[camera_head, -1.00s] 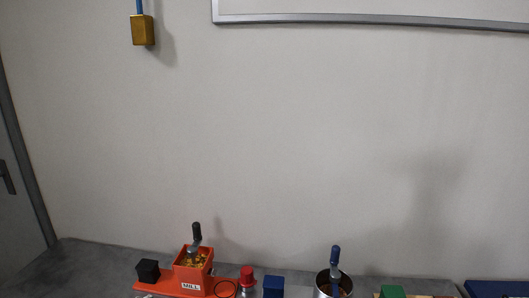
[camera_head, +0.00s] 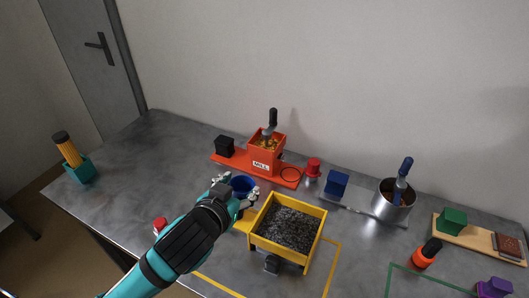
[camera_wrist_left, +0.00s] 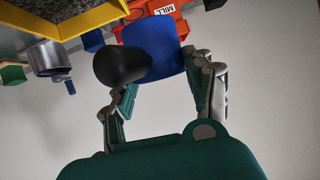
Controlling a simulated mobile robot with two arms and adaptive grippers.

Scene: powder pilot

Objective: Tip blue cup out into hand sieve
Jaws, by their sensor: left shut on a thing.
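My left gripper (camera_head: 237,192) is shut on the blue cup (camera_head: 243,184), just left of the yellow frame in the head view. The yellow square frame with a dark speckled grey inside, apparently the hand sieve (camera_head: 318,238), stands on the table. Part of its yellow rim (camera_wrist_left: 85,18) shows at the upper left of the wrist view. I cannot tell what is in the cup. My right gripper is not in view.
The orange mill (camera_head: 262,162) stands behind the cup. A red-capped shaker (camera_head: 313,167), blue block (camera_head: 337,183) and steel pot (camera_head: 391,207) stand to its right. An orange-and-black bottle (camera_head: 425,254) is nearer.

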